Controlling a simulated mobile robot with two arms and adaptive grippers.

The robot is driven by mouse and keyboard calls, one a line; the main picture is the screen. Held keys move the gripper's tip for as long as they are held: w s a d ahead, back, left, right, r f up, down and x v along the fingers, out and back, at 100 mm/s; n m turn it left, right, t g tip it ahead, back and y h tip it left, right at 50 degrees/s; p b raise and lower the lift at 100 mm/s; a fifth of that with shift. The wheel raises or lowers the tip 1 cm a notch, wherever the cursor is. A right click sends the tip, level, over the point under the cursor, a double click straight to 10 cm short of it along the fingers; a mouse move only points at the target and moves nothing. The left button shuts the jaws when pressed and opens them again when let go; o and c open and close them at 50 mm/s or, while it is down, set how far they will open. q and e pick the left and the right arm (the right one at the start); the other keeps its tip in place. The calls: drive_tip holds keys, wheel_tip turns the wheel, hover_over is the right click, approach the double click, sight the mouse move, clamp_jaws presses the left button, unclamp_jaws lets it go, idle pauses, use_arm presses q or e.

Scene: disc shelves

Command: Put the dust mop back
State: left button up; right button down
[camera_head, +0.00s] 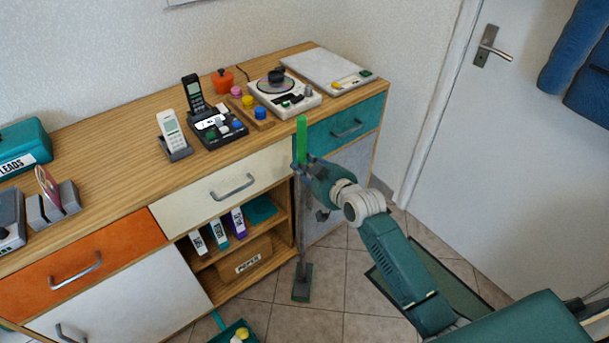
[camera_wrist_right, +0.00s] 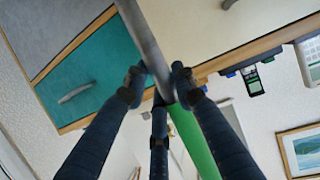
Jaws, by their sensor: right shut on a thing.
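The dust mop has a green handle (camera_head: 301,140), a thin grey pole (camera_head: 302,225) and a dark flat head (camera_head: 302,283). It stands close to upright in front of the wooden sideboard. The head is low at the tiled floor; I cannot tell whether it touches. My right gripper (camera_head: 303,170) is shut on the mop near the join of handle and pole. In the right wrist view the fingers (camera_wrist_right: 158,85) close around the mop, with the grey pole (camera_wrist_right: 145,40) and green handle (camera_wrist_right: 194,145) passing between them. My left gripper is out of view.
The sideboard (camera_head: 105,225) has drawers, an open shelf with binders (camera_head: 216,236), and phones and a turntable (camera_head: 284,92) on top. A teal container (camera_head: 228,332) is on the floor at the bottom. A white door (camera_head: 500,150) is at right. Floor tiles (camera_head: 335,265) beside the mop are clear.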

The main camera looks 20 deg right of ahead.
drive_tip(key=shift+f, duration=1.8)
drive_tip(key=c, duration=1.4)
unclamp_jaws()
drive_tip(key=shift+s+f, duration=0.1)
drive_tip(key=shift+f, duration=0.05)
drive_tip(key=v, duration=1.2)
